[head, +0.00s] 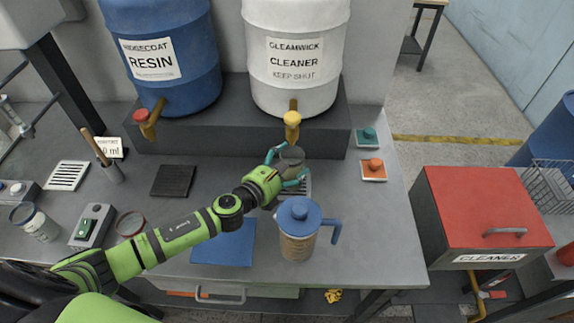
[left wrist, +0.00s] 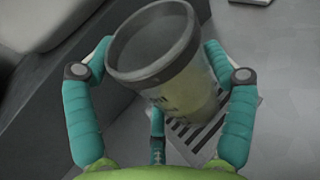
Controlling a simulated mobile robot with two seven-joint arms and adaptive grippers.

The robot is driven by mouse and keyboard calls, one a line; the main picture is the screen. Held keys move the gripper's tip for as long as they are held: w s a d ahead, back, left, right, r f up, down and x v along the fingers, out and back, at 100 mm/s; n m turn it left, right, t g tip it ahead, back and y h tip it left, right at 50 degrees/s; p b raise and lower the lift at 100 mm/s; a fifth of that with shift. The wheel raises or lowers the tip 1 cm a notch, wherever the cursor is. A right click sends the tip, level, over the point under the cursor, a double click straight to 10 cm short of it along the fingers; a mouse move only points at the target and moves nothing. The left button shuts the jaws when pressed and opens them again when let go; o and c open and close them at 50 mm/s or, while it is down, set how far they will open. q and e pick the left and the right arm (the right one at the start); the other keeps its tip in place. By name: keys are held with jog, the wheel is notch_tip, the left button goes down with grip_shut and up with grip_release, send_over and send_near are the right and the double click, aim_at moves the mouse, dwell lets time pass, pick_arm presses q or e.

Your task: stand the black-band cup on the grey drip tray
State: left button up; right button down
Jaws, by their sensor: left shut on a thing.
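The black-band cup (left wrist: 150,55), greyish with a dark band below its rim, is between the fingers of my left gripper (left wrist: 158,85) in the left wrist view. In the head view the cup (head: 291,158) shows below the white barrel's yellow tap. My left gripper (head: 289,171) is shut on it. The grey drip tray (head: 307,187), with slats, lies under and beside the cup, partly hidden by the gripper. Its striped top shows in the left wrist view (left wrist: 190,140). The cup's base overlaps the tray there; I cannot tell whether they touch. My right gripper is not in view.
A blue-lidded jug (head: 298,235) stands close in front of the gripper. A white cleaner barrel (head: 295,55) and blue resin barrel (head: 160,55) stand on a raised ledge behind. A blue mat (head: 224,243), dark pad (head: 173,180) and white slatted tray (head: 67,176) lie leftward.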

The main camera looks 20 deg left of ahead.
pick_arm(q)
jog(key=shift+f, duration=0.25)
jog(key=shift+f, duration=0.15)
jog(key=o, duration=1.1)
